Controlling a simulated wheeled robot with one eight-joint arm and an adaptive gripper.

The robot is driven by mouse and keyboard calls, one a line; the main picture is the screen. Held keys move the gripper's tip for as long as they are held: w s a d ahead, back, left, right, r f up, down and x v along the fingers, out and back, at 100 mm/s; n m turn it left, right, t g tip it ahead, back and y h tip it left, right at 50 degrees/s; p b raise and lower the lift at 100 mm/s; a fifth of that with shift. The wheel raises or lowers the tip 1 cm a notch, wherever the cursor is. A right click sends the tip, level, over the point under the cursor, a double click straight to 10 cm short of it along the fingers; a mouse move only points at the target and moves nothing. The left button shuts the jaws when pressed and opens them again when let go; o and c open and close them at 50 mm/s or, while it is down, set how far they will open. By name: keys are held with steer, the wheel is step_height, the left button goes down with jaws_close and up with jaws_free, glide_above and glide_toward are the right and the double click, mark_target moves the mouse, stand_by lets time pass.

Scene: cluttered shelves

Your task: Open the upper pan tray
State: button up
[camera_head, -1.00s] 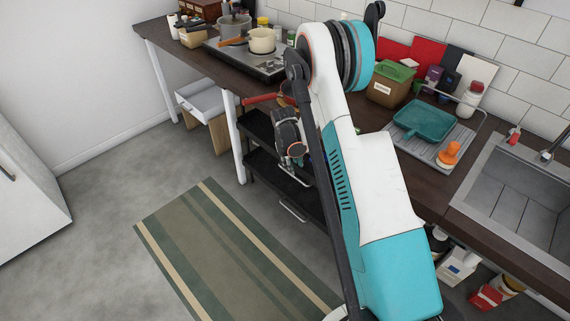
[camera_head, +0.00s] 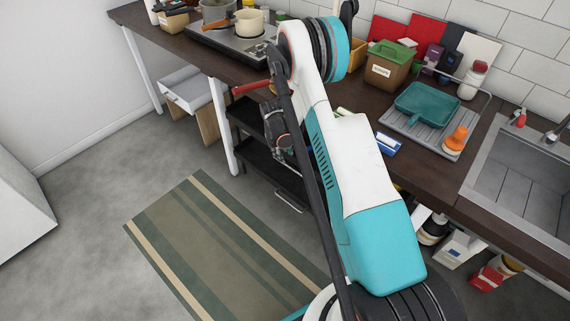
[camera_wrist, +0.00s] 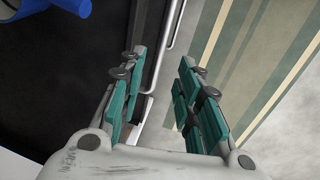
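The upper pan tray (camera_head: 246,117) is a black pull-out tray under the dark counter. My arm and gripper partly hide it in the head view. My gripper (camera_head: 282,150) is in front of the trays, small and partly hidden there. In the wrist view my gripper (camera_wrist: 162,70) is open, with teal-padded fingers apart. A thin light handle bar (camera_wrist: 172,30) runs lengthwise in the gap between them, nearer the left finger. The fingers are not closed on it. A dark tray interior (camera_wrist: 95,60) is left of the bar. Contact with the bar cannot be told.
A lower black tray (camera_head: 262,176) with a light handle (camera_head: 288,203) is below. A red-handled pan (camera_head: 250,88) sits above the upper tray. A blue object (camera_wrist: 45,12) shows in the wrist view. A striped rug (camera_head: 215,245) lies on open floor in front.

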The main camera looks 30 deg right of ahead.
mark_target(285, 164)
steer(key=f, duration=0.2)
steer(key=f+b, duration=0.1)
steer(key=f, duration=0.1)
steer(key=d+f+b, duration=0.1)
steer(key=f, duration=0.1)
steer(key=shift+w+d+f, duration=0.1)
steer(key=shift+w+f, duration=0.1)
steer(key=shift+f, duration=0.1)
jaws_close()
